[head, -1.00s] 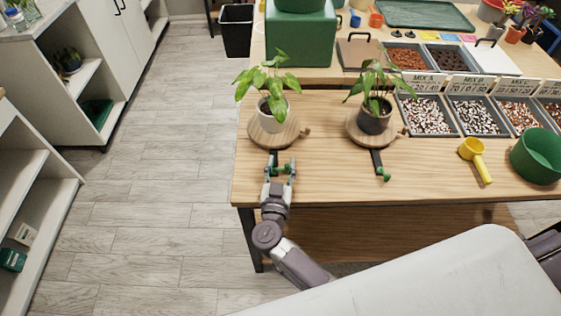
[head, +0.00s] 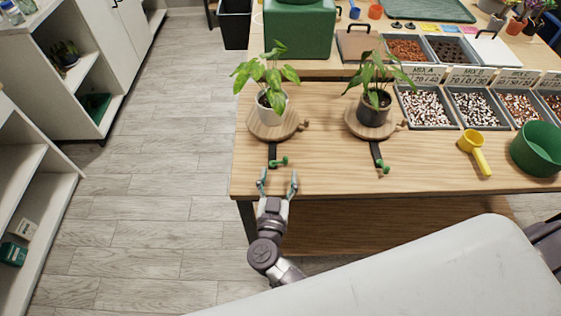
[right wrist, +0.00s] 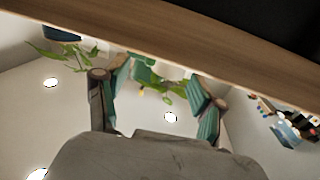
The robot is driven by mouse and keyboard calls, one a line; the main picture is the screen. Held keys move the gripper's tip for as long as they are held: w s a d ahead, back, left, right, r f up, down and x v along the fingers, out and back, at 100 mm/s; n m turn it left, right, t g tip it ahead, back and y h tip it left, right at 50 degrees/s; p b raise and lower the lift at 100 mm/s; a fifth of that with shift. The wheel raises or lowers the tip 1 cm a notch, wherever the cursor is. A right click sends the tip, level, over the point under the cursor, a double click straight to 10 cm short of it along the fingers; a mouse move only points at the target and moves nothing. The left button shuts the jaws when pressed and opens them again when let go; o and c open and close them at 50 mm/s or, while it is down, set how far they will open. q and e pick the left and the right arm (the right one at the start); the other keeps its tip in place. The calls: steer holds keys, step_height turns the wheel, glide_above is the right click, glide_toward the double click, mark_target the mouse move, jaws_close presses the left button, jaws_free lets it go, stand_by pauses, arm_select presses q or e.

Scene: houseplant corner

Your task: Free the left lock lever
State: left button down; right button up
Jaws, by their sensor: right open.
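The left lock lever (head: 272,153) is a short black bar with a green knob, on the table in front of the left round wooden turntable (head: 268,129). That turntable carries a leafy plant in a white pot (head: 273,106). My right gripper (head: 278,179) is open and empty at the table's front edge, just short of the green knob and apart from it. In the right wrist view the spread fingers (right wrist: 158,82) have leaves between and behind them; the lever cannot be made out clearly there. My left gripper is not in view.
A second lever (head: 377,156) with a green knob lies before the right turntable (head: 370,127), which holds a plant in a dark pot (head: 374,110). A yellow scoop (head: 474,150) and a green pot (head: 537,150) stand farther right. The wooden table edge (right wrist: 170,42) crosses the wrist view.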

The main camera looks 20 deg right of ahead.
steer(key=v, duration=0.6)
stand_by(0.4)
